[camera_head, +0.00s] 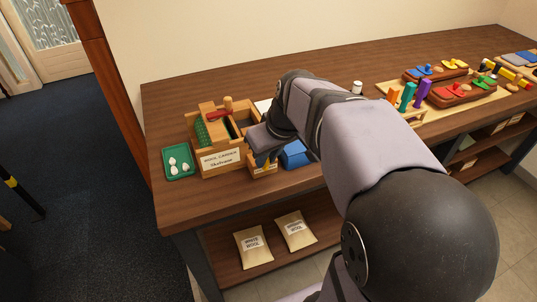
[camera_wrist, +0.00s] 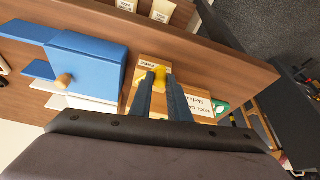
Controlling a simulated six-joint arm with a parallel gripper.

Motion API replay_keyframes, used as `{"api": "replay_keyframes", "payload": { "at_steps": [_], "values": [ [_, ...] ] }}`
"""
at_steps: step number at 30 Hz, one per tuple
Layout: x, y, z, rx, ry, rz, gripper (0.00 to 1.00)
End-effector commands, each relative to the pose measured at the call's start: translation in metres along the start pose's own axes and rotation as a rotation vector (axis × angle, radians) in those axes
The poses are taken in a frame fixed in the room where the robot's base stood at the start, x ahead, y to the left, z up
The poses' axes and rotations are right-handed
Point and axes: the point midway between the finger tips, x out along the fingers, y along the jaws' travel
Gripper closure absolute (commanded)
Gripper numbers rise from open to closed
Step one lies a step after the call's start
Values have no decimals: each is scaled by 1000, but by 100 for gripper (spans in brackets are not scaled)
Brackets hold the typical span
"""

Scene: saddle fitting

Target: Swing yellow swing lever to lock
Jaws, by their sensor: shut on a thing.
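The yellow swing lever (camera_wrist: 160,74) shows between my fingertips in the wrist view, by a small wooden block with a label (camera_wrist: 147,66). My gripper (camera_wrist: 160,82) is shut on the lever. In the head view my gripper (camera_head: 266,159) points down at the small wooden block (camera_head: 262,170), beside the labelled wooden wool carder box (camera_head: 222,160). A little yellow shows at the fingertips there. The fingers and wrist hide most of the lever, and its exact angle cannot be told.
A blue box (camera_head: 295,153) stands just right of my gripper; it shows large in the wrist view (camera_wrist: 85,65). A green tray (camera_head: 178,173) with white tufts lies left of the carder. Colored pieces on a mat (camera_head: 445,108) stand far right. The table's front edge is close.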

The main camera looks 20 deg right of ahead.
Motion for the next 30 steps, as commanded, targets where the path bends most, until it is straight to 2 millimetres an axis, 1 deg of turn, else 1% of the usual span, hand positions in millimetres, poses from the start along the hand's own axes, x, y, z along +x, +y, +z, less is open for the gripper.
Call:
{"api": "replay_keyframes", "payload": {
  "at_steps": [8,15,24,30],
  "values": [
    [1,-9,-8,172,-2,73,100],
    [6,-15,-16,367,-1,155,100],
    [12,-19,-27,592,1,247,100],
    [14,-20,-32,698,0,291,100]
  ]
}}
